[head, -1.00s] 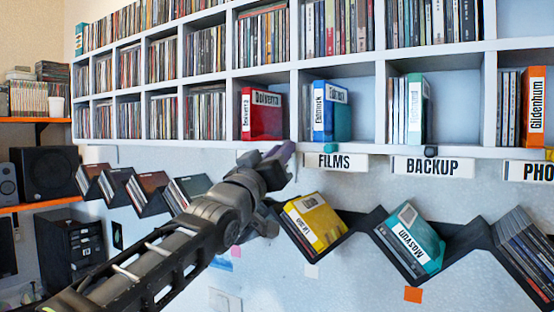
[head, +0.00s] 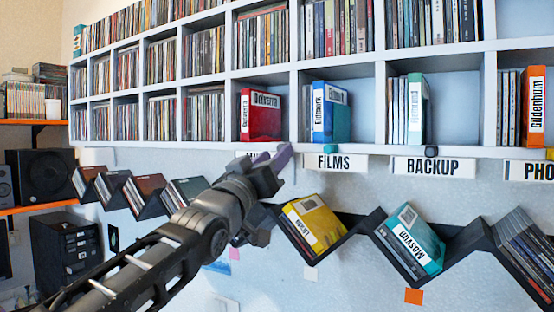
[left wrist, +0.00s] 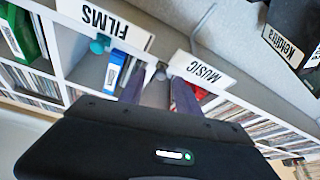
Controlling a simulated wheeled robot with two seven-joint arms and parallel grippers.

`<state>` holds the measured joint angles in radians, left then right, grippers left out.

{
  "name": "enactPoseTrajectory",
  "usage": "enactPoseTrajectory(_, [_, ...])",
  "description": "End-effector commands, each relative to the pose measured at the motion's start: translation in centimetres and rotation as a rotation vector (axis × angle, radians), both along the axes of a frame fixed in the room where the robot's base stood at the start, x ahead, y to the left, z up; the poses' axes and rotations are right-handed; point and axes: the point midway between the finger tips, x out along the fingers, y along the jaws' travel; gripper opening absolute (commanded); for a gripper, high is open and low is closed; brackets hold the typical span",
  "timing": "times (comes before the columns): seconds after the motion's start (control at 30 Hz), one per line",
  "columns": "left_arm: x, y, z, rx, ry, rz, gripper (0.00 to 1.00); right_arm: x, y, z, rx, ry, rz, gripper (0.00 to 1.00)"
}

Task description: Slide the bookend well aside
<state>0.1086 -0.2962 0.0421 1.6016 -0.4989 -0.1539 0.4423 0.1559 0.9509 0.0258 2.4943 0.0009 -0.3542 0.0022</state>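I cannot make out a clear bookend plate. Small knobs sit at the shelf's front edge by the labels: a grey knob (left wrist: 160,73) beside the MUSIC label (left wrist: 202,72), a teal knob (head: 331,148) above the FILMS label (head: 336,163), and a dark knob (head: 431,151) above the BACKUP label. My left gripper (head: 273,158) is at the shelf edge below the red box (head: 261,116), partly covering the MUSIC label. In the left wrist view its two purplish fingers (left wrist: 157,92) are apart, with the grey knob just beyond the gap; contact is unclear. My right gripper is out of view.
A blue box (head: 331,111) leans in the compartment right of the red one. Below hangs a dark zigzag rack (head: 371,222) holding a yellow box (head: 315,225) and a teal box (head: 410,240). Discs fill the left compartments. Free space lies right of the blue box.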

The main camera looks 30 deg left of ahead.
Motion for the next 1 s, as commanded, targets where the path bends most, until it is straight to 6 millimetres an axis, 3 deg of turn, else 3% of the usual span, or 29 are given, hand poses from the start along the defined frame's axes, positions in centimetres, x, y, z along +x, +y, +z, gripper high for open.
enactPoseTrajectory(0.2, [-3.5, -0.5, -1.7, 0.000, -0.003, 0.000, 0.39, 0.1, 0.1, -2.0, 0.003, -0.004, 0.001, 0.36])
enactPoseTrajectory(0.33, [-4.7, -0.6, -2.1, -0.002, -0.001, 0.000, 0.39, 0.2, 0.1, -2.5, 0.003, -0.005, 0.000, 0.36])
enactPoseTrajectory(1.0, [-5.1, -0.7, -2.1, -0.001, 0.000, 0.000, 0.39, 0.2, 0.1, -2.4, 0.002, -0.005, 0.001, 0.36])
